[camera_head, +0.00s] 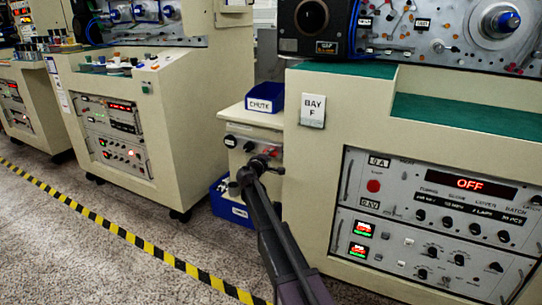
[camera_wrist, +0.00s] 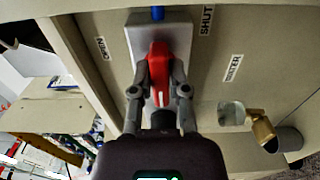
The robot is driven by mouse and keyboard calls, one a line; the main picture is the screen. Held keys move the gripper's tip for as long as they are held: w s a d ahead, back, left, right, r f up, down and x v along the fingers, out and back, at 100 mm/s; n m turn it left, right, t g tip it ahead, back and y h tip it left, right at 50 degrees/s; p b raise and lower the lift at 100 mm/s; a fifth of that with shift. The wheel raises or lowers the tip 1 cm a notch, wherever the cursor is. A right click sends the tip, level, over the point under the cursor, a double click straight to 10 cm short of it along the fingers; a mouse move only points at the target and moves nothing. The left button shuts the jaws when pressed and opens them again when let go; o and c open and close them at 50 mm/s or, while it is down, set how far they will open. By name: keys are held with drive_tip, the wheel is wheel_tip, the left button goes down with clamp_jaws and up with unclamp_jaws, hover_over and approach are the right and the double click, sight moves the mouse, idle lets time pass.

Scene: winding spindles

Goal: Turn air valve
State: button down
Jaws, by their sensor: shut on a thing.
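The air valve's red handle (camera_wrist: 159,62) sits on a grey plate (camera_wrist: 179,35) in the wrist view, with a blue pipe end (camera_wrist: 158,13) above it. The handle lies roughly in line with the pipe. My gripper (camera_wrist: 160,80) has one finger on each side of the handle and is shut on it. A SHUT label (camera_wrist: 206,19) is at the upper right and an OPEN label (camera_wrist: 102,47) at the left. In the head view my gripper (camera_head: 258,163) is at the cream side panel (camera_head: 243,143), and the arm and gripper largely hide the handle.
A brass tap (camera_wrist: 262,129) under a WATER label (camera_wrist: 233,68) stands right of my gripper. In the head view a blue CHUTE bin (camera_head: 265,98) sits above the panel and another blue bin (camera_head: 229,205) below. Bay F's cabinet (camera_head: 310,180) is close on the right; carpet is open at left.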

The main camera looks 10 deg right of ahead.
drive_tip(key=shift+s+d, duration=0.15)
drive_tip(key=c, duration=0.6)
unclamp_jaws()
drive_tip(key=shift+c, duration=0.2)
drive_tip(key=shift+a, duration=0.2)
drive_tip(key=v, duration=1.1)
drive_tip(key=shift+s+a, duration=0.2)
drive_tip(key=shift+s, duration=0.15)
